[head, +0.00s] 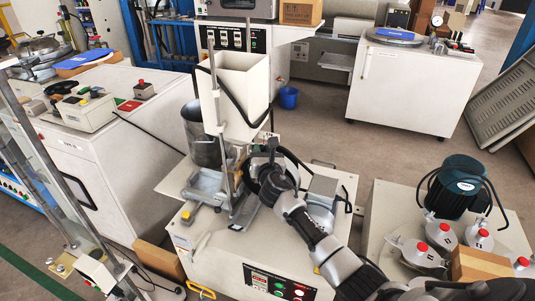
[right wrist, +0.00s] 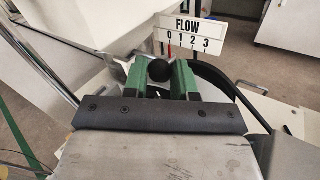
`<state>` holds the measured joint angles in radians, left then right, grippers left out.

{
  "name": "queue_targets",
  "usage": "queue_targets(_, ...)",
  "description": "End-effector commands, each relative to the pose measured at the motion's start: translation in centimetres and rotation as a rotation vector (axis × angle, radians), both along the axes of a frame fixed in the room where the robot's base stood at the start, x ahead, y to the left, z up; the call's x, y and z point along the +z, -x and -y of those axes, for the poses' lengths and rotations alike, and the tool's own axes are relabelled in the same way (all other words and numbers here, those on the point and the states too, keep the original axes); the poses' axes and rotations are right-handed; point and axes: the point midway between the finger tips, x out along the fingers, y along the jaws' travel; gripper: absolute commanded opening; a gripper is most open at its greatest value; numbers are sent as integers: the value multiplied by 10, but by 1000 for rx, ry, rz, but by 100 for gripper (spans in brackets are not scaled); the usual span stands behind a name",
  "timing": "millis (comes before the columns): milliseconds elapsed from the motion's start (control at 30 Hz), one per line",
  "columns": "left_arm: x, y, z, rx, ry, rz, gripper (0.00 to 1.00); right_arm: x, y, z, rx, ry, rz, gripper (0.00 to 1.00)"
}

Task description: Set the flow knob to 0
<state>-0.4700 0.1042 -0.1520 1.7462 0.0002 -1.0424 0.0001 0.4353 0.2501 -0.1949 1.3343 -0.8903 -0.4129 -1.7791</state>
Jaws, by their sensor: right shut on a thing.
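My right gripper (right wrist: 159,75) has green fingers and is shut on the black ball-shaped flow knob (right wrist: 158,70), which shows between the fingertips. Behind it stands a white FLOW scale plate (right wrist: 187,44) marked 0 to 3. A thin red pointer (right wrist: 170,51) appears just below the 0. In the head view, the right gripper (head: 272,152) reaches in beside the white hopper (head: 240,85), over the machine's top. The knob is hidden there by the gripper. My left gripper is in neither view.
A grey metal cylinder (head: 203,135) stands left of the hopper's base. A black hose loops around the gripper. To the right, a bench holds a dark green motor (head: 460,185), several red-capped containers and a cardboard box (head: 480,265). Floor behind is partly clear.

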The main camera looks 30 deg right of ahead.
Motion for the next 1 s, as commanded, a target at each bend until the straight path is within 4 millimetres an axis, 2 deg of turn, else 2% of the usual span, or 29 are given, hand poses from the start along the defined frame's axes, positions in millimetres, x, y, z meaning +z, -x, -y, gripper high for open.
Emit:
queue_targets(100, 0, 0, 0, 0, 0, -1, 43, 2, 0, -2, 5, -2, 5, 0)
queue_targets(133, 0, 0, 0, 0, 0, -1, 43, 2, 0, -2, 5, -2, 5, 28)
queue_targets(300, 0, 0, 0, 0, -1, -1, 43, 2, 0, -2, 5, -2, 5, 52)
queue_targets(667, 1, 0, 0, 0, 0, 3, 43, 1, 6, -3, 4, -1, 2, 52)
queue_targets(767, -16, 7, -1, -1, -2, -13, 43, 2, 19, -6, 6, 0, 1, 52)
queue_targets(1000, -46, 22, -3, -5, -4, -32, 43, 2, 66, -19, 7, -1, 2, 52)
